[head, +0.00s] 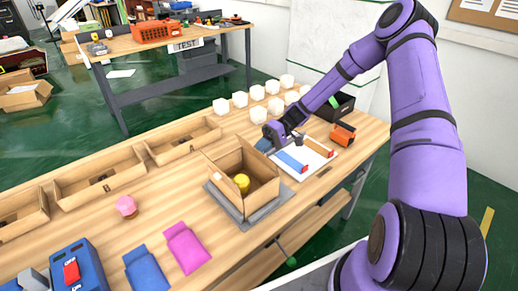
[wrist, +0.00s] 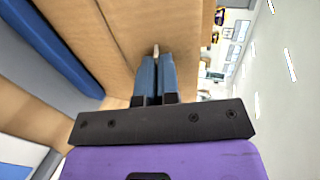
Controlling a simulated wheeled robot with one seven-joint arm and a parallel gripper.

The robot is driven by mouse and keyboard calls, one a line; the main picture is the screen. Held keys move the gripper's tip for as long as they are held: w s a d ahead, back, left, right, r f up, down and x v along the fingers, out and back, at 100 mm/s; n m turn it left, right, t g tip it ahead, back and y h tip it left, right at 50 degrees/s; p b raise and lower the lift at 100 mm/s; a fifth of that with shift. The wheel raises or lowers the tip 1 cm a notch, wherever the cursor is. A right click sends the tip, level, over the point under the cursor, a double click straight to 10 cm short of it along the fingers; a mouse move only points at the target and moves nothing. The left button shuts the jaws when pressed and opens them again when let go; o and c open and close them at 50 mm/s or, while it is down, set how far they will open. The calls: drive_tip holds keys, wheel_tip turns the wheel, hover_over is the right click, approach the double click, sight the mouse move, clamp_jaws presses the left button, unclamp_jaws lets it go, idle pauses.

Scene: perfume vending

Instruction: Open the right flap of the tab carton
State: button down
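The open brown carton (head: 232,199) stands on a grey plate on the wooden table in the head view, with a yellow round item (head: 242,182) inside. My gripper (head: 264,146) is just behind the carton's far right side, its blue fingers pointing toward it. In the wrist view, cardboard (wrist: 105,35) fills much of the picture close behind the fingers. My gripper (wrist: 156,66) has its two blue fingers close together there, with a small pale strip at their tips. I cannot tell whether that strip is part of a flap or is held.
A white tray (head: 318,149) with blue and orange items lies right of my gripper. Several white cubes (head: 257,93) stand behind. Brown trays (head: 100,180), a pink item (head: 126,206) and blue and magenta pouches (head: 187,247) lie left and in front. The table's edge runs close to the carton.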

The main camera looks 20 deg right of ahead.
drive_tip(key=shift+w+d+f+g+y, duration=0.1)
drive_tip(key=shift+d+f+g+y, duration=0.2)
drive_tip(key=shift+y, duration=0.7)
drive_tip(key=shift+w+d+f+g+y, duration=0.1)
drive_tip(key=shift+d+f+g+y, duration=0.2)
drive_tip(key=shift+y, duration=0.7)
drive_tip(key=shift+w+d+f+g+y, duration=0.15)
drive_tip(key=shift+d+g+y, duration=0.2)
drive_tip(key=shift+y, duration=0.65)
drive_tip(key=c, duration=1.3)
unclamp_jaws()
drive_tip(key=v, duration=1)
drive_tip(key=shift+w+d+f, duration=0.1)
drive_tip(key=shift+d+f, duration=0.15)
drive_tip(key=shift+d, duration=0.1)
